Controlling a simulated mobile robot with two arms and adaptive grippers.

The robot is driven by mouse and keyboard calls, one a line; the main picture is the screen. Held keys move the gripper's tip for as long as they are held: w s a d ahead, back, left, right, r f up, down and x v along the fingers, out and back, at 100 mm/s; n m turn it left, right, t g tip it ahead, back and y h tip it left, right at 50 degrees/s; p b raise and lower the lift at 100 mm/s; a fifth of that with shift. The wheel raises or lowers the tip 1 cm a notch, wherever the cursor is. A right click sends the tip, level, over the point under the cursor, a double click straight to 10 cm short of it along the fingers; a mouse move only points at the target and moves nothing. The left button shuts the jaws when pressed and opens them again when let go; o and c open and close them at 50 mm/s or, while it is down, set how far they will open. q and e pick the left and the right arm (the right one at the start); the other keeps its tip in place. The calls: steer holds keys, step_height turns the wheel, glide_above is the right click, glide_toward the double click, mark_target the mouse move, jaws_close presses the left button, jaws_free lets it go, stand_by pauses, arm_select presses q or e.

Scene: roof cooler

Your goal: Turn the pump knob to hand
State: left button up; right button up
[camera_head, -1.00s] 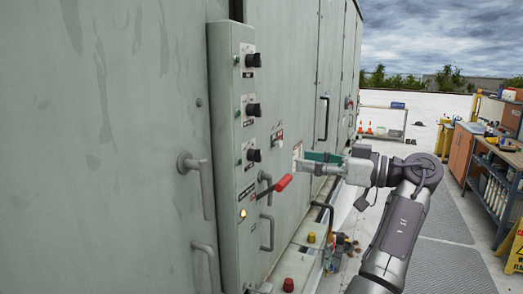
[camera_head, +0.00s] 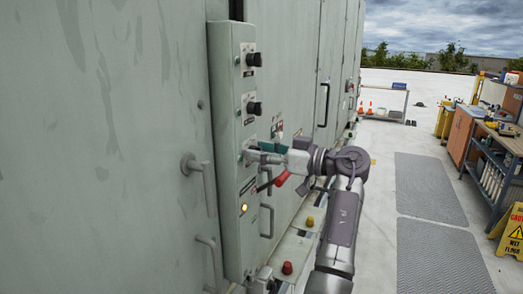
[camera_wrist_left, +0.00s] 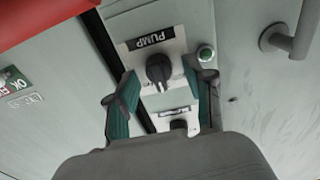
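The pump knob (camera_wrist_left: 158,70) is black and sits on a white plate with a black PUMP label (camera_wrist_left: 150,41) in the left wrist view, which is turned roughly upside down. My left gripper (camera_wrist_left: 160,72) is open, its green-padded fingers on either side of the knob; I cannot tell whether they touch it. The knob's setting is not readable. In the head view my left gripper (camera_head: 258,152) is at the third position down the grey control panel (camera_head: 227,120) and hides the knob there. My right gripper is not in view.
Two more black knobs, the top one (camera_head: 253,59) and the middle one (camera_head: 254,108), are above the gripper. A cabinet handle (camera_head: 208,185) is to the left.

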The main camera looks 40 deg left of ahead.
arm_select(q)
jaws_close()
steer(key=m+b, duration=0.1)
steer(key=m, duration=0.7)
steer(key=shift+w+b, duration=0.15)
steer(key=shift+b, duration=0.25)
steer(key=shift+m, duration=0.4)
steer(key=shift+o, duration=0.2)
jaws_free()
steer(key=shift+a, duration=0.1)
